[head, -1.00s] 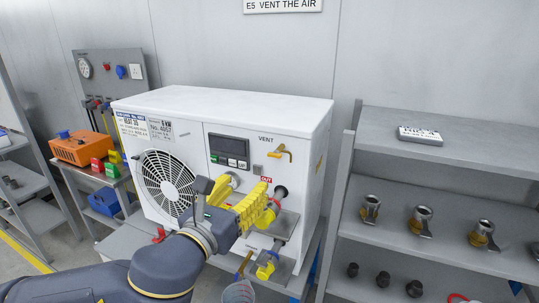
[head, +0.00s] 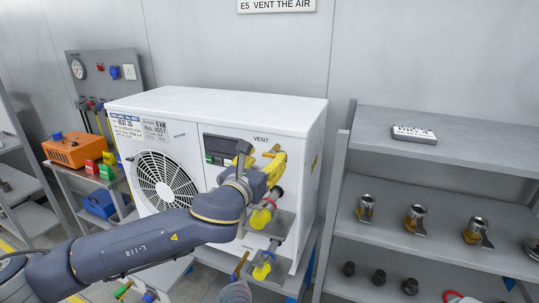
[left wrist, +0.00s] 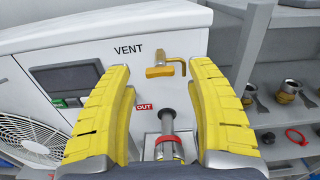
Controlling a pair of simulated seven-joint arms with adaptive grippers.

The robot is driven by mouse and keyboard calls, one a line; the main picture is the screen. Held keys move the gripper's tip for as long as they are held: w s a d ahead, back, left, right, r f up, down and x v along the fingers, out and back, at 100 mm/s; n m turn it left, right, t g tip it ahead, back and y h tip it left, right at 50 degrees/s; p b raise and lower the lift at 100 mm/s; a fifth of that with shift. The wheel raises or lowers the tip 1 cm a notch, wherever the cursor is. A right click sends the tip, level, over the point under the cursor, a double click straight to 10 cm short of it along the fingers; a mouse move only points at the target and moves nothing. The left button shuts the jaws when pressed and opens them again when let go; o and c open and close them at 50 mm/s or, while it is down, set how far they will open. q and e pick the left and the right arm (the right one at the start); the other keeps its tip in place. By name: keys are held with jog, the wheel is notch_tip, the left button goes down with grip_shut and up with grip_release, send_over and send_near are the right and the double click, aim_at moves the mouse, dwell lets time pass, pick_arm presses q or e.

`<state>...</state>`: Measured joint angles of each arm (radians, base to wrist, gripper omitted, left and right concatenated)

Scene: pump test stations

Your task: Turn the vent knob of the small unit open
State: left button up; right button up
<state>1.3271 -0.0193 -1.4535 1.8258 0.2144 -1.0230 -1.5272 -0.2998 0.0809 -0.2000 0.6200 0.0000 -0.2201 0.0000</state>
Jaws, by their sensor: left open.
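The small unit (head: 228,105) is a white box with a fan grille, a dark display and a VENT label. Its brass vent knob (left wrist: 160,71), a yellow bar with a bent spout beside it, sits under the VENT label in the left wrist view. In the head view the vent knob (head: 271,153) shows just above my gripper. My left gripper (head: 278,161) has yellow fingers and is open, in front of the unit's panel. In the left wrist view the fingers (left wrist: 165,85) stand on either side of the knob, apart from it. My right gripper is not in view.
Below the knob a pipe fitting with a red and yellow collar (head: 262,216) sticks out of the panel. A grey shelf (head: 440,160) with metal fittings is at the right, and an orange case (head: 73,150) at the left.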

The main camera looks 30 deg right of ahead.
aim_at(272, 151)
pick_arm(q)
jog(key=shift+x, duration=1.55)
grip_shut()
